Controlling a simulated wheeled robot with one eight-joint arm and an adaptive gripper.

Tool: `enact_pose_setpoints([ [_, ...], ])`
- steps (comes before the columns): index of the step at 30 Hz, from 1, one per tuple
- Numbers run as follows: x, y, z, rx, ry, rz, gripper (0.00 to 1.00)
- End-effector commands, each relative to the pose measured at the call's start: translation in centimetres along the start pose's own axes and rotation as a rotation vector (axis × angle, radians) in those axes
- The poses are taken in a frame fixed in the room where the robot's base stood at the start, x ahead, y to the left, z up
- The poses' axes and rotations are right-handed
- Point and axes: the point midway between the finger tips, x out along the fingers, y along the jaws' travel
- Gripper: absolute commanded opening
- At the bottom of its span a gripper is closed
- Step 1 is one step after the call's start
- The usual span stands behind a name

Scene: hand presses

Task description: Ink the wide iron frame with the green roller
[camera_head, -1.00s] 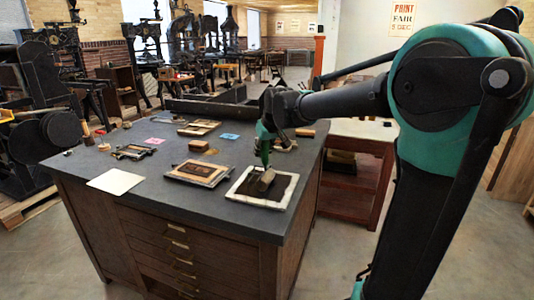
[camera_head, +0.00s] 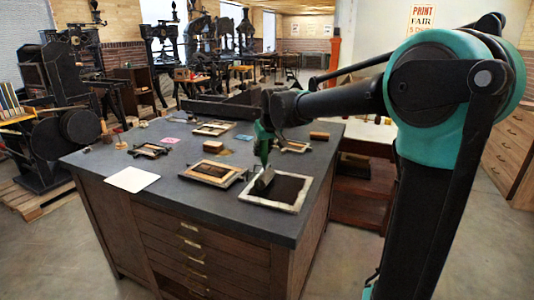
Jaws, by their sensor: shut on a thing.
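My gripper (camera_head: 264,150) is over the back left part of a pale-rimmed slab (camera_head: 296,208) with a dark brown surface. It is shut on a roller, whose dark grey cylinder (camera_head: 263,181) sits tilted at the slab's left part and seems to touch it. The roller's handle is mostly hidden by the gripper, and its green is hard to tell apart from the arm's teal. Several dark frames lie on the bench: one just left of the slab (camera_head: 243,176), a smaller one further left (camera_head: 150,150) and one behind (camera_head: 213,128). I cannot tell which is the wide iron frame.
The grey bench top (camera_head: 185,205) is clear in front of the frames. A white sheet (camera_head: 132,179) lies at its left edge. A wooden block (camera_head: 320,136) and a small brown block (camera_head: 213,147) stand near the back. Old presses (camera_head: 62,95) stand beyond the bench.

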Motion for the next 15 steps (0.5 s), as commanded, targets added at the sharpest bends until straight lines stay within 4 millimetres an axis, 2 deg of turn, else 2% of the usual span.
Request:
enact_pose_setpoints([
  [5, 0.1, -0.2, -0.2, 0.000, 0.000, 0.000, 0.00],
  [15, -0.5, 1.2, 1.1, 0.002, 0.001, 0.000, 0.00],
])
